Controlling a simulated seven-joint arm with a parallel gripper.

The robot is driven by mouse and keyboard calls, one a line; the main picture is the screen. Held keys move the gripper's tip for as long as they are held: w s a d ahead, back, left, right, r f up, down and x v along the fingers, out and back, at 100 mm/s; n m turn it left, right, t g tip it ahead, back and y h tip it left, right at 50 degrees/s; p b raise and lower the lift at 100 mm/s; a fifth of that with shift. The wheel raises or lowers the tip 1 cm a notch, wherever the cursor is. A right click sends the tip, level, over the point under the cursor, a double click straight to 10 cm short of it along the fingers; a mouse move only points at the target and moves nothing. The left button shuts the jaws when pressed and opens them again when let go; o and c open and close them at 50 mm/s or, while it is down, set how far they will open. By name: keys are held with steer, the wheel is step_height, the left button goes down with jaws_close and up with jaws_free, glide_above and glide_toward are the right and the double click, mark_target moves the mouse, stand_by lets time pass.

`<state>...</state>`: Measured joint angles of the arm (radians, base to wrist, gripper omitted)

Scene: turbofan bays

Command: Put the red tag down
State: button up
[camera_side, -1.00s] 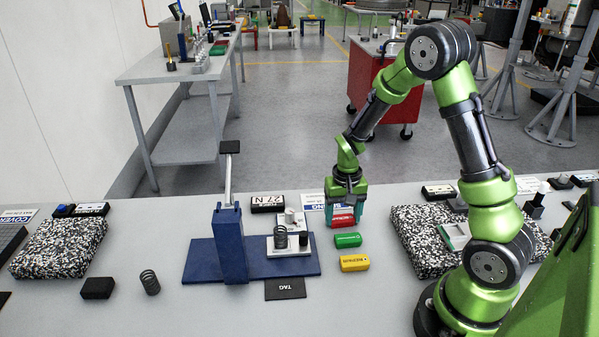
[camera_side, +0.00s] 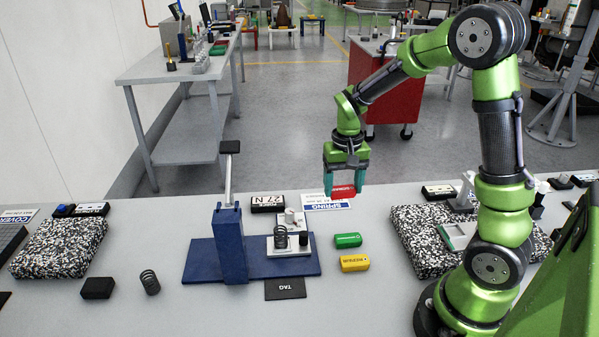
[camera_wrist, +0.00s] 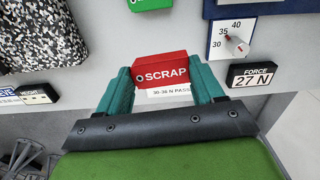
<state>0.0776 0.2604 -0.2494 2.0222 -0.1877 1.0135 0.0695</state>
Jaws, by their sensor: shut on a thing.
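My gripper (camera_side: 346,177) is shut on the red tag (camera_side: 343,192), which reads SCRAP in the wrist view (camera_wrist: 161,73). The tag is held up above the bench, near its far edge. In the side view the printed SPRING sign (camera_side: 326,202) lies behind and below it. A green tag (camera_side: 348,241) and a yellow tag (camera_side: 354,263) lie on the bench nearer the camera. A dark pad marked TAG (camera_side: 285,288) lies in front of the blue press base, with nothing on it.
A blue press (camera_side: 230,243) with a raised lever stands left of the tags, a dark spring (camera_side: 280,237) on its plate. A black 27 N block (camera_side: 267,203) sits behind. Speckled foam pads (camera_side: 415,258) lie right and left (camera_side: 58,248). A loose spring (camera_side: 149,282) stands front left.

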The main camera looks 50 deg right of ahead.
steer(key=a+n, duration=0.3)
steer(key=a, duration=1.2)
steer(key=m, duration=0.2)
glide_above(285, 287)
steer(key=shift+m, duration=0.9)
step_height(285, 287, down, 9)
steer(key=shift+r, duration=0.1)
steer(key=o, duration=1)
steer(key=shift+f, duration=0.2)
